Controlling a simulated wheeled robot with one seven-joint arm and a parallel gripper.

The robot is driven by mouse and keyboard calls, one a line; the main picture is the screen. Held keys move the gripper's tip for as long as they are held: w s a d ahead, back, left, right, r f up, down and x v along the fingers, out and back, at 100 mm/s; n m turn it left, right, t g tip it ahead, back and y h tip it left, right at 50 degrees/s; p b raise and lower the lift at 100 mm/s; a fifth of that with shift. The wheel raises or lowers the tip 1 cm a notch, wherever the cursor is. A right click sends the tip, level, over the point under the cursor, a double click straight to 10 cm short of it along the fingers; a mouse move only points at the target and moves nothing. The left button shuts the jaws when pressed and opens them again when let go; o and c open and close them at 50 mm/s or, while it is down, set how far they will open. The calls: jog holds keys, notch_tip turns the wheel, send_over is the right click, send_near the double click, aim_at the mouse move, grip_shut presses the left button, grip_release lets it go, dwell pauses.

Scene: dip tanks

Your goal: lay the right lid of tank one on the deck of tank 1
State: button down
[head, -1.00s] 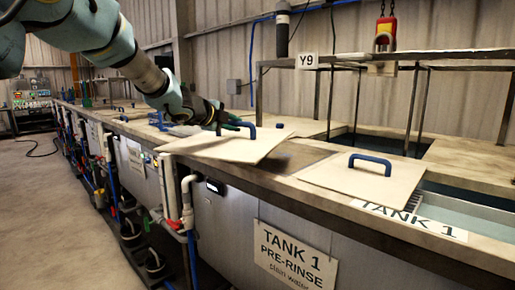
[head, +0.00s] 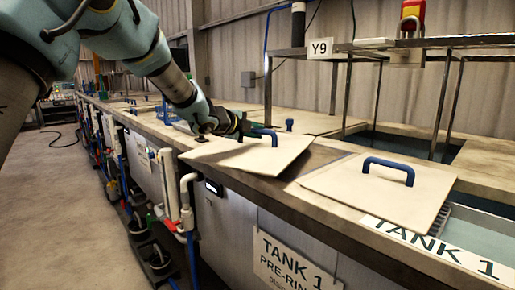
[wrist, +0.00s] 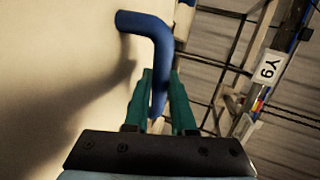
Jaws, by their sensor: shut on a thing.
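My gripper (head: 248,132) is shut on the blue handle (head: 268,135) of a pale square lid (head: 245,157). In the wrist view, my green fingers (wrist: 162,100) close around one leg of that blue handle (wrist: 150,25), and the lid's pale face (wrist: 55,60) fills the left. The lid looks tilted over the tank line's deck; I cannot tell whether any edge touches it. A second pale lid (head: 345,190) with a blue handle (head: 388,167) lies to its right, beside the open water of tank 1 (head: 475,222). The deck's front edge (head: 370,238) runs below both.
A metal frame with a Y9 sign (head: 320,48) stands behind the deck, with a red and yellow hoist block (head: 413,17) above it. The Tank 1 sign (head: 290,262) hangs on the front. White pipes (head: 187,205) line the front left. The floor at left (head: 60,220) is open.

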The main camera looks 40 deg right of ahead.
aim_at(255, 145)
jog(key=shift+f, duration=2.25)
jog(key=c, duration=1.2)
grip_release()
jog(key=shift+f, duration=0.15)
jog(key=o, duration=0.4)
jog(key=shift+o, duration=0.2)
jog(key=b+v, duration=0.2)
jog(key=v, duration=1)
jog(key=shift+a+b, duration=0.1)
jog(key=shift+b, duration=0.25)
